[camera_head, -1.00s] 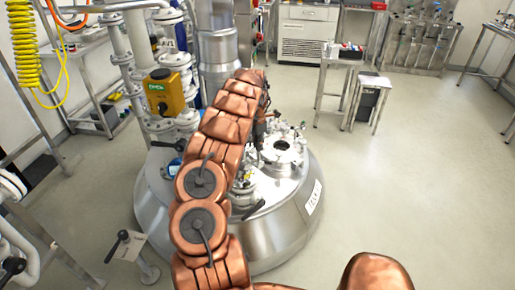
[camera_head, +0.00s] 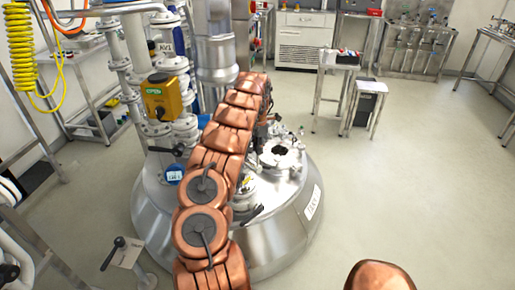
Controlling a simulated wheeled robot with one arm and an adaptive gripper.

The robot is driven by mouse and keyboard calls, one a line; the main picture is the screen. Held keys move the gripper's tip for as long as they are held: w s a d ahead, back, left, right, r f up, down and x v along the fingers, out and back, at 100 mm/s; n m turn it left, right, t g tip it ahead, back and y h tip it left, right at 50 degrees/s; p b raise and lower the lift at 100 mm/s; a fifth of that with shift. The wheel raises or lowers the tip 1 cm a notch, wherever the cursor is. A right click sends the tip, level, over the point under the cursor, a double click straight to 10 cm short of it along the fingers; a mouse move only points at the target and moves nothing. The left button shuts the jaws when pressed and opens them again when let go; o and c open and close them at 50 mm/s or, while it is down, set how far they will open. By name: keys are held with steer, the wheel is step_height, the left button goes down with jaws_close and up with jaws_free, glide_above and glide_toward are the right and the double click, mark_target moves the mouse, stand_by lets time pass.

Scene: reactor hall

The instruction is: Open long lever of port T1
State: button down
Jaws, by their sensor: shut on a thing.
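The steel reactor vessel (camera_head: 285,235) stands in the middle with a label on its right side. On its lid is a round port (camera_head: 280,153) with a dark centre and small clamps around it. My copper arm reaches across the lid and hides much of its left and middle. My gripper (camera_head: 264,128) shows only as dark parts at the arm's far end, just left of the round port. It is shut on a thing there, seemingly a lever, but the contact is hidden. A black-handled lever (camera_head: 253,215) sticks out at the lid's front. I cannot read which port is T1.
A yellow box (camera_head: 163,97) and steel pipes (camera_head: 217,60) rise behind the vessel at left. A lever on a plate (camera_head: 118,243) stands at front left. Small tables (camera_head: 338,66) stand at the back. The floor (camera_head: 420,180) at right is clear.

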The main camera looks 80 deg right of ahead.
steer(key=c, duration=1)
jaws_free()
steer(key=shift+s, duration=0.1)
steer(key=shift+c, duration=0.2)
steer(key=r, duration=1.1)
steer(key=shift+d, duration=0.2)
steer(key=shift+a+r, duration=0.1)
steer(key=shift+r, duration=0.35)
